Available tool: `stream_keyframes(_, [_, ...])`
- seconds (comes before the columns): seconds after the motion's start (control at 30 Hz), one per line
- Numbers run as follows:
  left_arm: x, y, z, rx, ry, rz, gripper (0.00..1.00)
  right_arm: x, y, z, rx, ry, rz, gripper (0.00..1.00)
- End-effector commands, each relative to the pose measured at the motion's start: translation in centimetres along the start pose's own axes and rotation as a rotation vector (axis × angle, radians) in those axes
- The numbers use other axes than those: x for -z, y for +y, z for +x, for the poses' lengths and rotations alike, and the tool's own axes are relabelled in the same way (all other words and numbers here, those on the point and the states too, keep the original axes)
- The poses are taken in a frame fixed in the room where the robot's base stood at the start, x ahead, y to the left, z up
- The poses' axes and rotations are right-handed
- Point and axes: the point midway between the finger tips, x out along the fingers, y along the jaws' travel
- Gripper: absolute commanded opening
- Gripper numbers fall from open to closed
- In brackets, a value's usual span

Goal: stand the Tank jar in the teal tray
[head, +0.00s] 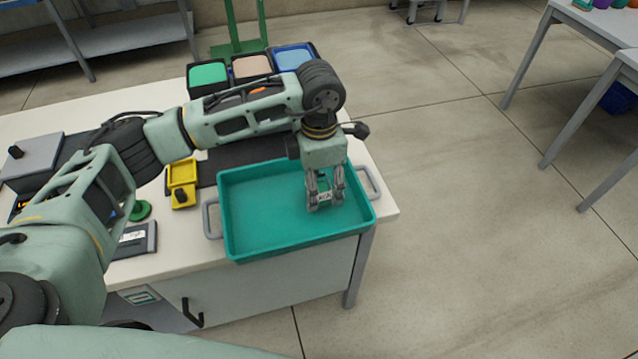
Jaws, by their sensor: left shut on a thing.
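The teal tray (262,228) lies on the white bench at its front right, with a grey handle at each end. My left gripper (325,206) points down over the right part of the tray. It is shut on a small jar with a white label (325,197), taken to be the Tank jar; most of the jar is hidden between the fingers. The jar looks upright and low inside the tray's outline. I cannot tell whether it touches the tray floor. The rest of the tray is empty. My right gripper is not in view.
Bins with green, tan and blue contents (208,74) stand at the back of the bench. A yellow holder (182,183), a green button (140,210) and a grey box (32,160) lie left of the tray. Open floor lies to the right.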

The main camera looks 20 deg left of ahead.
Motion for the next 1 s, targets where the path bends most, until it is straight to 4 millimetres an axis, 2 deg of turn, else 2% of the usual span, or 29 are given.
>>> stream_keyframes(0.17, [0.0, 0.0, 0.4, 0.000, 0.000, 0.000, 0.28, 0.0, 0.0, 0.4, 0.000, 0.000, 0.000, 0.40])
stream_keyframes(0.2, [0.0, 0.0, 0.4, 0.000, 0.000, 0.000, 0.57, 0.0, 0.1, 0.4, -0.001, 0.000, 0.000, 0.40])
stream_keyframes(0.4, [0.0, 0.0, 0.3, 0.000, 0.000, 0.000, 0.74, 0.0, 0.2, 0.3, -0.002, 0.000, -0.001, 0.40])
stream_keyframes(0.77, [0.0, 0.0, 0.0, 0.000, 0.000, -0.001, 0.75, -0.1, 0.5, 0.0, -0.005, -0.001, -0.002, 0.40])
stream_keyframes(0.87, [-0.1, 0.1, -0.7, -0.002, -0.002, -0.001, 0.75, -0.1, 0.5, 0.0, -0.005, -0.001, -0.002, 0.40])
stream_keyframes(1.0, [-0.1, 0.1, -3.3, -0.005, -0.004, -0.001, 0.75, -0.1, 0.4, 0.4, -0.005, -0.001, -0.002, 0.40])
